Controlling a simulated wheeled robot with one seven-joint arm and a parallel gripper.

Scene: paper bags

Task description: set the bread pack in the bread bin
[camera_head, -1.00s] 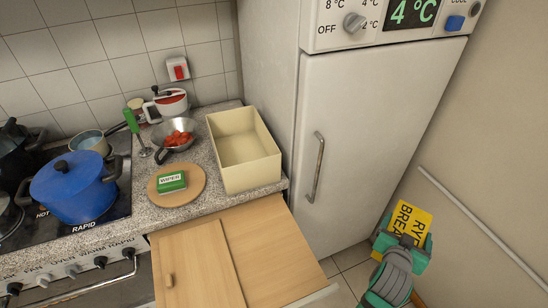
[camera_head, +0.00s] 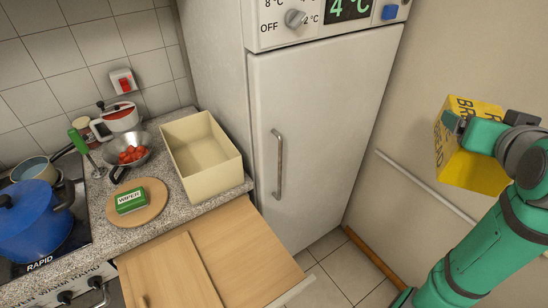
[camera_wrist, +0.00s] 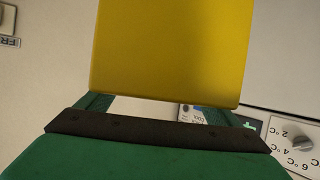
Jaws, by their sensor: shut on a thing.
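The yellow bread pack (camera_head: 470,172), with partly hidden dark lettering, is held up in the air at the right of the head view, in front of the wall. My green gripper (camera_head: 456,124) is shut on it near its upper part. The pack also fills the upper middle of the wrist view (camera_wrist: 170,50), close to the gripper's dark edge. The cream open-topped bin (camera_head: 203,160) stands on the counter, left of the fridge. It looks empty, and the pack is well to its right, apart from it.
The tall white fridge (camera_head: 318,130) with its handle (camera_head: 278,165) stands between the bin and my gripper. Left of the bin are a steel bowl of red pieces (camera_head: 128,155), a round board (camera_head: 137,203) with a green pack (camera_head: 131,200), and a blue pot (camera_head: 32,220).

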